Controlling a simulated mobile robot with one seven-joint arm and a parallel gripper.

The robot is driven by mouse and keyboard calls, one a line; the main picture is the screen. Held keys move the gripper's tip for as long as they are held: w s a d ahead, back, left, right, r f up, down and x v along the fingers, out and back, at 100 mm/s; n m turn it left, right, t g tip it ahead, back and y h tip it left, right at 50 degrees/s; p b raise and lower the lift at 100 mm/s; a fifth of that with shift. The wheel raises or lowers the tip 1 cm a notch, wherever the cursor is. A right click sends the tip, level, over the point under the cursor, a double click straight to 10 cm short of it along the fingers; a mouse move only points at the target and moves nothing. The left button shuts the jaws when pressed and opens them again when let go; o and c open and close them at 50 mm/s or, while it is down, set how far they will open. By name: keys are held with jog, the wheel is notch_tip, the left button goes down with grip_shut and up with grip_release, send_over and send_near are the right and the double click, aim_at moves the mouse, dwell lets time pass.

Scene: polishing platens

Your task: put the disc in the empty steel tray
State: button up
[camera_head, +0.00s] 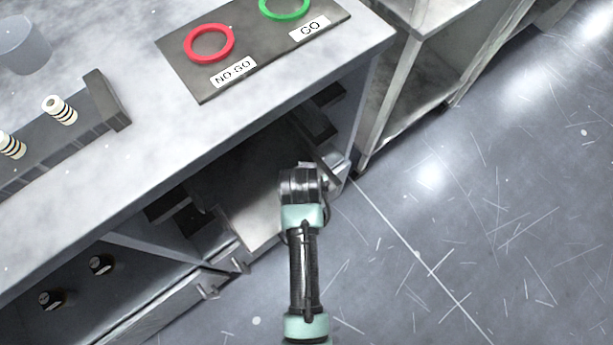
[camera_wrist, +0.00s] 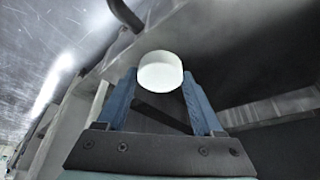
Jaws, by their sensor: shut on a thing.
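In the wrist view a white, short round disc (camera_wrist: 160,68) sits between the two blue fingertips of my gripper (camera_wrist: 162,92). The gripper is shut on it. In the head view my wrist is at the front of the bench's open lower space, and the fingers and disc are hidden there. A pale steel surface (camera_head: 253,207) lies below and left of the wrist, inside that space. It may be a tray or a drawer, but I cannot tell which, and part of it is hidden by my arm.
The bench top (camera_head: 120,165) overhangs the lower space. On it lie a dark board (camera_head: 262,38) with red NO GO (camera_head: 209,43) and green GO rings (camera_head: 285,8), and a rack (camera_head: 100,105) with striped cylinders. Dark knobs (camera_head: 100,265) show lower left. Floor at right is clear.

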jog(key=shift+f, duration=1.2)
jog(key=shift+f+b, duration=0.15)
jog(key=shift+b, duration=0.15)
jog(key=o, duration=1.2)
jog(key=p+v, duration=0.4)
jog(key=v, duration=0.8)
